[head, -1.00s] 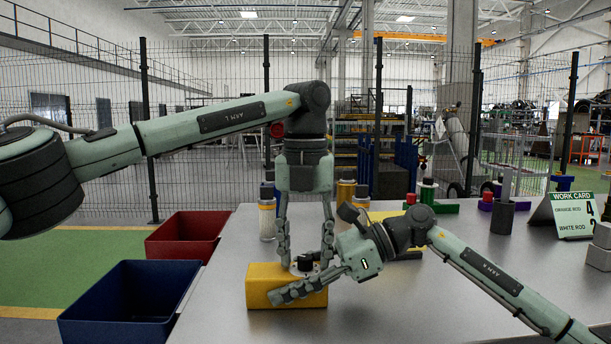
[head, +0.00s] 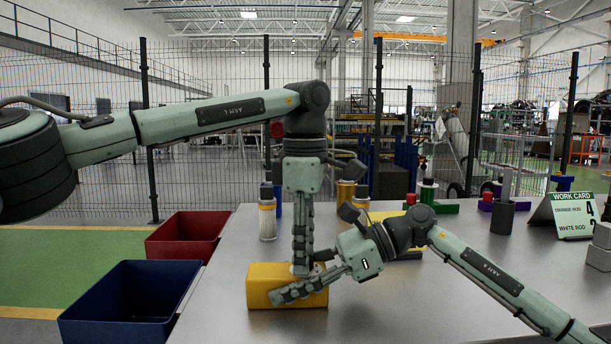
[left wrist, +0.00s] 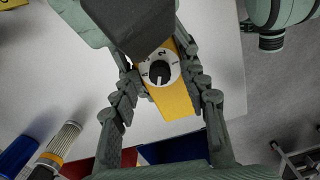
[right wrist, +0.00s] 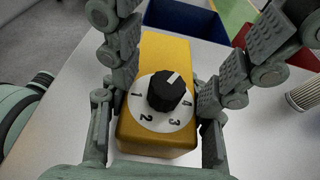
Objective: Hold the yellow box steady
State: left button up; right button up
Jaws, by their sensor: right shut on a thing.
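The yellow box (head: 262,285) lies on the grey table near its front left. It bears a white dial plate numbered 1 to 4 with a black knob (right wrist: 166,91). The knob's white mark points to the unnumbered side. My right gripper (head: 304,287) reaches in from the right and is shut on the box, one finger along each side in the right wrist view (right wrist: 160,85). My left gripper (head: 301,268) points straight down over the dial. In the left wrist view (left wrist: 162,78) its fingers are apart on either side of the knob, with gaps visible.
A blue bin (head: 125,300) and a red bin (head: 186,236) stand left of the table. A white-bodied cylinder (head: 267,218) and several coloured parts stand behind the box. A work card (head: 574,215) and grey blocks (head: 599,250) are at right. The front table is clear.

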pick_arm(q)
jog(key=m, duration=0.4)
jog(key=shift+s+d+m, duration=0.1)
jog(key=shift+d+m, duration=0.05)
jog(key=shift+m, duration=0.25)
jog(key=m, duration=0.4)
notch_tip(320, 180, up, 12)
pick_arm(e)
jog(key=o, duration=1.5)
